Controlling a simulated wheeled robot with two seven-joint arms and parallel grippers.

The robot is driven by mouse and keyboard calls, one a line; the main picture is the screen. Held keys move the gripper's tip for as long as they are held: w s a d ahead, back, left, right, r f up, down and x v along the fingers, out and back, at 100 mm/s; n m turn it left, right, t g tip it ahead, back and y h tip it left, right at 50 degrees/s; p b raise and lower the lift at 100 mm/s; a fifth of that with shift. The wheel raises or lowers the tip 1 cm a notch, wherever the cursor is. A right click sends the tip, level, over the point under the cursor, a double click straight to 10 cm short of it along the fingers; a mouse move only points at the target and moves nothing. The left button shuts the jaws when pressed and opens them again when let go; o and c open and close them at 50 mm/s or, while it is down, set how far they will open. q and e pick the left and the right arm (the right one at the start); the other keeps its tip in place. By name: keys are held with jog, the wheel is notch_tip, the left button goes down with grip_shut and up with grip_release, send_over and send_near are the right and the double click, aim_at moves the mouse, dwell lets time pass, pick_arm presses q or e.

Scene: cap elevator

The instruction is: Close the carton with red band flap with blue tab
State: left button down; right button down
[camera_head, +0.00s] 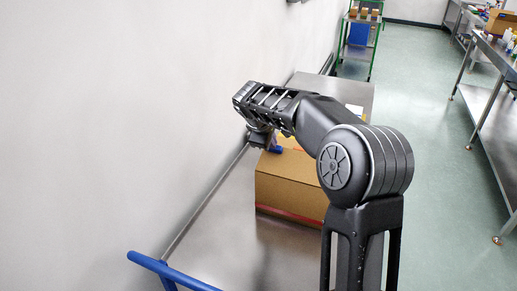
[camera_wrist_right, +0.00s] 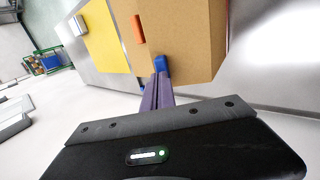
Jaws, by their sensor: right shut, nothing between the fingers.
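The brown carton (camera_head: 285,188) with a red band (camera_head: 290,215) low on its side stands on the metal table. My arm covers its right part and much of its top. A blue tab (camera_head: 277,149) shows at the top, just by my right gripper (camera_head: 262,138). In the right wrist view, the shut, empty fingers (camera_wrist_right: 157,92) point at the blue tab (camera_wrist_right: 161,63) on the cardboard (camera_wrist_right: 190,35); whether they touch it I cannot tell. An orange-red tab (camera_wrist_right: 138,28) is also there. How far the flap is folded is unclear. My left gripper is out of view.
A yellow panel (camera_wrist_right: 107,38) lies beyond the carton in the wrist view. A wall runs close along the left of the metal table (camera_head: 235,225). A blue handle (camera_head: 170,270) is at the near end.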

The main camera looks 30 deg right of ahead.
jog(key=shift+w+d+f, duration=0.35)
jog(key=shift+d+f, duration=0.15)
jog(key=shift+d, duration=0.05)
jog(key=shift+d+b+x, duration=0.25)
jog(key=shift+b+x, duration=0.3)
jog(key=shift+x, duration=0.9)
jog(key=shift+w+r, duration=0.15)
jog(key=shift+r+p, duration=0.65)
jog(key=shift+r, duration=0.2)
